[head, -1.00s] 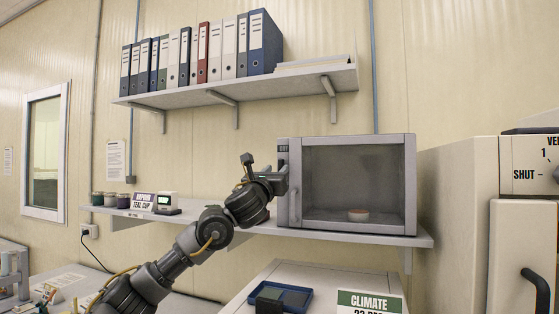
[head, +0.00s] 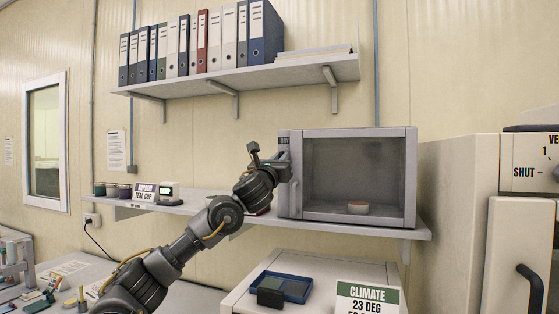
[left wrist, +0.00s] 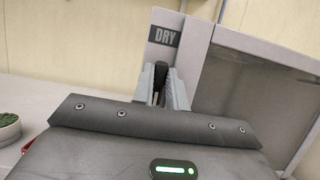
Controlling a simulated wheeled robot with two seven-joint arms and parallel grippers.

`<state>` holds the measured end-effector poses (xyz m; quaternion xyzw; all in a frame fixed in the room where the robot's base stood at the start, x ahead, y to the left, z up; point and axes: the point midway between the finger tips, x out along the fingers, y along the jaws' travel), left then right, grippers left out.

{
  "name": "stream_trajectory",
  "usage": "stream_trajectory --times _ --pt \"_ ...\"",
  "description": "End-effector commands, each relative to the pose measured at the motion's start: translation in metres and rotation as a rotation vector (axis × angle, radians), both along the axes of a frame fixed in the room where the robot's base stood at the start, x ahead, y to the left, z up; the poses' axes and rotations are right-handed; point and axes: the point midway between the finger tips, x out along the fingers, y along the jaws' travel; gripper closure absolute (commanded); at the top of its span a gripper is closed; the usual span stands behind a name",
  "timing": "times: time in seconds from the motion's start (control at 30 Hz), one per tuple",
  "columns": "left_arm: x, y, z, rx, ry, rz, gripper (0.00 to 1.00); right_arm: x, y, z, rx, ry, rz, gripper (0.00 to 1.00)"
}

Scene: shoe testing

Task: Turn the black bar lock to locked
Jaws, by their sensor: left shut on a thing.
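The grey drying cabinet (head: 345,133) stands on the shelf with a windowed door, which looks closed. Its DRY label also shows in the left wrist view (left wrist: 165,36). My left gripper (head: 287,167) is at the cabinet's left front edge, beside the upright door handle. In the left wrist view, my left gripper (left wrist: 160,92) is shut on the black bar lock (left wrist: 161,73), just below the DRY label. The bar's top stands upright between the fingers, and its lower part is hidden. In the head view the bar is hidden by the gripper. My right gripper is out of view.
Jars (head: 112,190) and a small display device (head: 168,195) stand left on the shelf. A blue tray (head: 290,280) lies below. A tall white unit (head: 470,225) stands at right.

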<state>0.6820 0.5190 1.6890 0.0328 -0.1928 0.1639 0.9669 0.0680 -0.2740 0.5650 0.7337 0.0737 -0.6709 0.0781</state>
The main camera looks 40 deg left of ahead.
Motion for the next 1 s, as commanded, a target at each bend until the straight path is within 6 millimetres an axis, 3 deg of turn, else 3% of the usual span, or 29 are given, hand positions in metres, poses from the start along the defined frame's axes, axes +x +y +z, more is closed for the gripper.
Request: stream_trajectory --times 0.37,0.7,1.0 --pt "0.0 0.0 -0.004 -0.098 -0.035 -0.002 1.0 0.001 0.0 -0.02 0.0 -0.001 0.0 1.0" --pt "-0.001 0.001 -0.005 -0.37 -0.13 -0.003 1.0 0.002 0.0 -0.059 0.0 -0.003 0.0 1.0" --pt "-0.001 0.002 -0.004 -0.639 -0.223 -0.002 1.0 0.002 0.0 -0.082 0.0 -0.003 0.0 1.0"
